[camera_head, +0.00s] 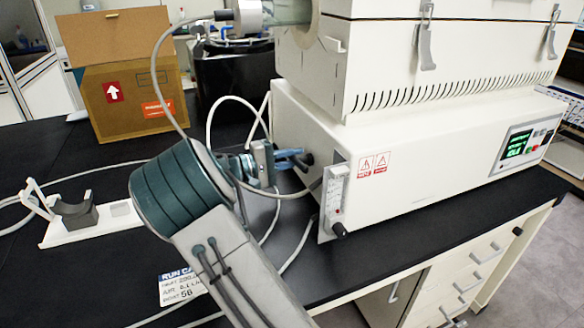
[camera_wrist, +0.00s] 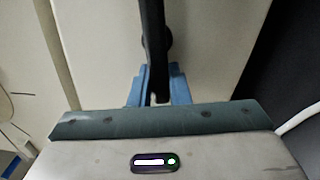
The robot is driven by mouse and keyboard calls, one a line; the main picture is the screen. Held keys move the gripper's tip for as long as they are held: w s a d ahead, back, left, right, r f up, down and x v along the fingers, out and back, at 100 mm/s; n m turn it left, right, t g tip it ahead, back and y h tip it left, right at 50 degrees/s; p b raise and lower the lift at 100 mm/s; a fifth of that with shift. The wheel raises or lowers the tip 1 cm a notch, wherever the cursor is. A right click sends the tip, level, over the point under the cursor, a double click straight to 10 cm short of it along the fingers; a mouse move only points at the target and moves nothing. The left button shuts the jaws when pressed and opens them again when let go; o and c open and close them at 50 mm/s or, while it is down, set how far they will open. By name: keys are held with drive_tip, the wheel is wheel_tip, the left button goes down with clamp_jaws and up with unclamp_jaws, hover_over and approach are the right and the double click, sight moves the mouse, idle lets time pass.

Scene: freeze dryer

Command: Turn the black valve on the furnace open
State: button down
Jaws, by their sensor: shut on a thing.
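The white furnace (camera_head: 400,95) stands on the black bench. The black valve shows as a small dark end (camera_head: 309,158) at the left of the furnace's lower front. In the wrist view the valve (camera_wrist: 154,40) is a long black bar running down between the blue fingers. My gripper (camera_head: 298,158) reaches it from the left, and its blue fingers also show in the wrist view (camera_wrist: 158,82). The fingers are shut on the black valve. In the head view the fingers hide most of the valve, so its angle is hard to tell there.
A flow meter panel (camera_head: 336,195) with a black knob (camera_head: 339,230) stands just right of my gripper. Grey hoses (camera_head: 222,110) loop close around my wrist. A cardboard box (camera_head: 125,95) and a white stand (camera_head: 85,228) are at the left.

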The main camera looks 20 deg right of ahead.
drive_tip(key=shift+r+m+b, duration=0.15)
drive_tip(key=shift+m+b, duration=0.5)
drive_tip(key=shift+m, duration=0.25)
drive_tip(key=shift+r, duration=0.1)
drive_tip(key=c, duration=1.4)
unclamp_jaws()
drive_tip(key=shift+o, duration=0.2)
drive_tip(key=shift+a, duration=0.1)
drive_tip(key=a+p, duration=0.1)
drive_tip(key=a, duration=1.2)
drive_tip(key=shift+a, duration=0.35)
